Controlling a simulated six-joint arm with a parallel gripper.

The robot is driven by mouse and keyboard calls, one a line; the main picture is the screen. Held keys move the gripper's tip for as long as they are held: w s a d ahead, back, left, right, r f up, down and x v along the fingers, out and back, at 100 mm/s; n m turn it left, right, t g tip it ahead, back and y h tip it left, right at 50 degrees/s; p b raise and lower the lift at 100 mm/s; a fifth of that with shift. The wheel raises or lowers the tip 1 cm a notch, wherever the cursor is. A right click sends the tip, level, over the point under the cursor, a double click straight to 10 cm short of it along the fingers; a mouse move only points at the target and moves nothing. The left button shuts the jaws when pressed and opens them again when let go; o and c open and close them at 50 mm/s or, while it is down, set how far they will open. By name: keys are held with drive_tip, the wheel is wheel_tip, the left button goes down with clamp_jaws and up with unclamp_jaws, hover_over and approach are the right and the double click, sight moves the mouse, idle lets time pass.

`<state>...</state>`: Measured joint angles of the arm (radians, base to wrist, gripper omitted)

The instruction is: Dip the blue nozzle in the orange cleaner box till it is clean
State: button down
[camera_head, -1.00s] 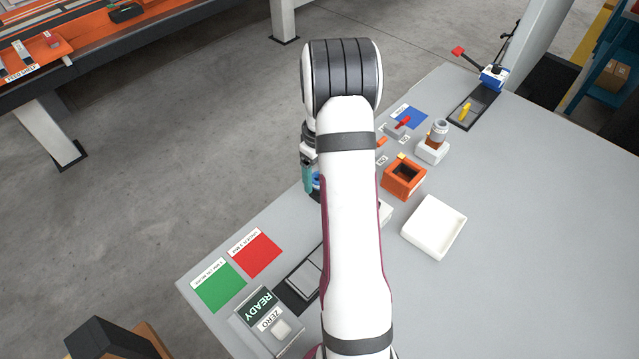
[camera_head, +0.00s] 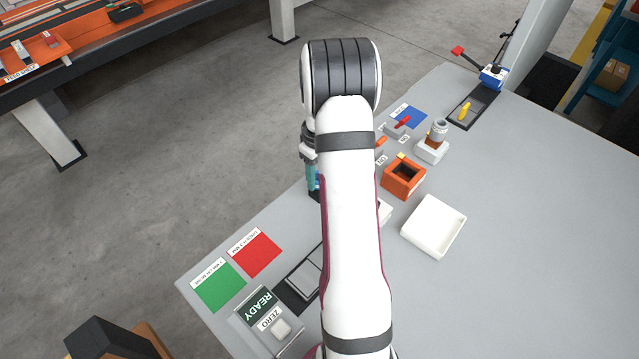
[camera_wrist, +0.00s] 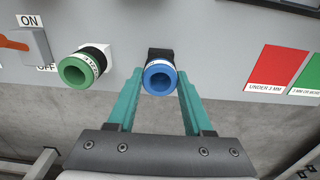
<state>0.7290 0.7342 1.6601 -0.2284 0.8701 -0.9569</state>
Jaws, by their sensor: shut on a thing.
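The blue nozzle (camera_wrist: 160,77) is in the middle of the wrist view, its round open end facing the camera, in front of a black holder (camera_wrist: 160,54). My gripper (camera_wrist: 160,80) has its two teal fingers on either side of the nozzle, shut on it. In the head view, my gripper (camera_head: 312,178) is mostly hidden behind my arm, with a little teal and blue showing. The orange cleaner box (camera_head: 403,177), with a dark square opening on top, stands to the right of my arm, apart from the gripper. I cannot tell whether the nozzle is dirty.
A green nozzle (camera_wrist: 80,68) sits close left of the blue one. A switch with an orange lever (camera_wrist: 18,42) is farther left. A white tray (camera_head: 434,227) and a white block with a brown-and-grey piece (camera_head: 433,147) stand near the cleaner box. The table's right side is clear.

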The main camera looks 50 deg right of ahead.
drive_tip(key=shift+r, duration=0.6)
drive_tip(key=shift+r, duration=1.6)
drive_tip(key=s+d+r+m, duration=0.3)
drive_tip(key=s+d+r, duration=0.1)
drive_tip(key=s+d, duration=0.4)
drive_tip(key=s+d+r+m, duration=0.35)
drive_tip(key=s+d, duration=0.25)
drive_tip(key=d, duration=0.3)
drive_tip(key=shift+n, duration=0.25)
drive_tip(key=shift+w+f, duration=0.15)
drive_tip(key=shift+f, duration=2.3)
drive_tip(key=shift+w+f, duration=0.1)
drive_tip(key=shift+f, duration=2.35)
drive_tip(key=shift+r, duration=0.1)
wheel_tip(320, 180, up, 7)
drive_tip(key=shift+r, duration=0.15)
